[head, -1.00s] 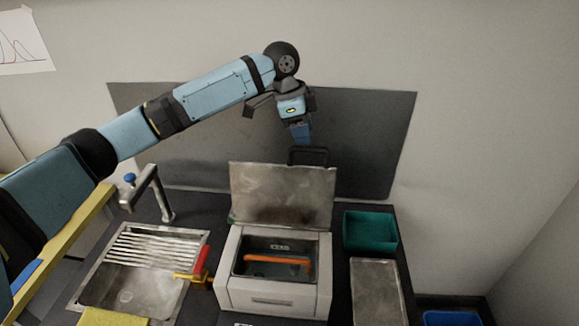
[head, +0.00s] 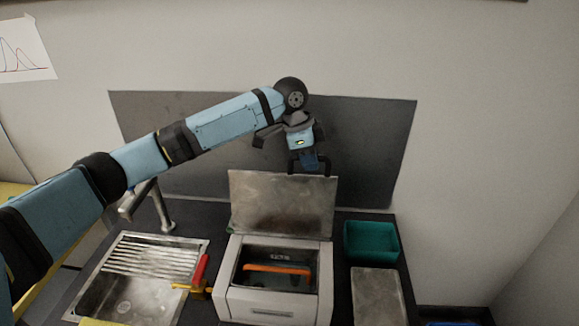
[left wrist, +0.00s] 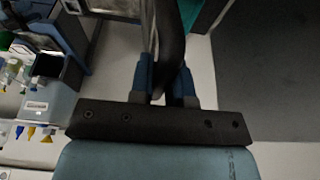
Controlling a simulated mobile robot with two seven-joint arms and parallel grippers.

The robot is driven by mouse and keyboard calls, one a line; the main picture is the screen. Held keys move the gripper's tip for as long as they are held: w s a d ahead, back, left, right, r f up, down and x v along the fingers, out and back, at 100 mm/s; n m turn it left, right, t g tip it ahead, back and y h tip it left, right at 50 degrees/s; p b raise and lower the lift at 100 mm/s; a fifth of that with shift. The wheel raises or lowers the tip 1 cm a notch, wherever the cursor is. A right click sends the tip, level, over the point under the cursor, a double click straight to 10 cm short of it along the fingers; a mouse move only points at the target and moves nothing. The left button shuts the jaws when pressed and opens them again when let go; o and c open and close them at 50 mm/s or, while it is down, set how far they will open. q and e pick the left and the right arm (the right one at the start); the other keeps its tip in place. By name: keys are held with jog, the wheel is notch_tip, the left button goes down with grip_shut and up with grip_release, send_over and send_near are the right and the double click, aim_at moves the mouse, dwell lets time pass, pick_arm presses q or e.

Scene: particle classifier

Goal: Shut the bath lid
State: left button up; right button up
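The bath (head: 268,304) is a pale box on the bench with an open dark basin. Its grey metal lid (head: 283,205) stands open, upright at the back. A black handle (head: 327,166) rises from the lid's top edge. My left gripper (head: 310,163) is at this handle, pointing down. In the left wrist view the black handle (left wrist: 170,40) runs between the two blue fingers (left wrist: 165,85). Whether they are closed on it cannot be told. My right gripper is not in view.
An orange bar (head: 277,269) lies across the basin. A sink (head: 120,300) with a tap (head: 163,208) and a red-handled yellow valve (head: 200,279) are on the left. A teal bin (head: 371,240) and a grey metal plate (head: 378,297) are on the right. A dark panel (head: 375,140) stands behind.

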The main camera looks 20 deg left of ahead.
pick_arm(q)
jog(key=shift+s+d+r+p, duration=0.15)
jog(key=shift+s+d+p, duration=0.05)
jog(key=shift+s+p, duration=0.6)
jog(key=shift+s+d+r+p, duration=0.15)
jog(key=shift+s+d+p, duration=0.05)
jog(key=shift+s+p, duration=0.5)
jog(key=shift+s+d+f, duration=0.1)
jog(key=shift+s, duration=0.2)
jog(key=shift+p, duration=0.35)
jog(key=shift+s+d+p, duration=0.15)
jog(key=shift+s+p, duration=0.35)
jog(key=shift+s, duration=0.05)
jog(key=shift+s+d+p, duration=0.15)
jog(key=shift+s+p, duration=0.3)
jog(key=shift+s, duration=0.05)
jog(key=shift+s+d+p, duration=0.2)
jog(key=shift+s+p, duration=0.35)
jog(key=shift+s, duration=0.15)
jog(key=shift+f, duration=0.1)
jog(key=shift+s, duration=0.2)
